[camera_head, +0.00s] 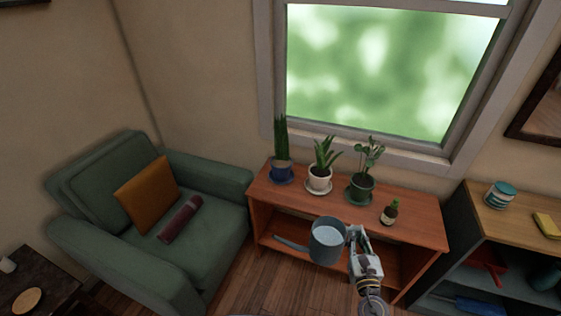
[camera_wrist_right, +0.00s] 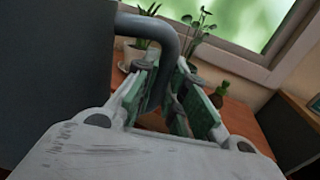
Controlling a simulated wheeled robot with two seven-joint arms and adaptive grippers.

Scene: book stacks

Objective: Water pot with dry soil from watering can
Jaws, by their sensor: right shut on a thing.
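A grey watering can (camera_head: 325,250) hangs in front of the shelf, its spout pointing left; its inside looks pale blue-grey. My right gripper (camera_head: 352,236) is shut on its handle (camera_wrist_right: 181,36), the can body filling the left of the wrist view. On the shelf top stand a blue pot (camera_head: 281,173) with tall spiky leaves, a white pot (camera_head: 319,183) with an aloe-like plant, and a dark green pot (camera_head: 360,190) with a leafy plant. Soil in the blue pot looks lighter brown; the other soils are hard to make out. My left gripper is out of view.
A green armchair (camera_head: 215,225) is left of the shelf, another shelf (camera_head: 511,222) right. A window (camera_head: 390,70) is behind. The shelf's front right top is clear.

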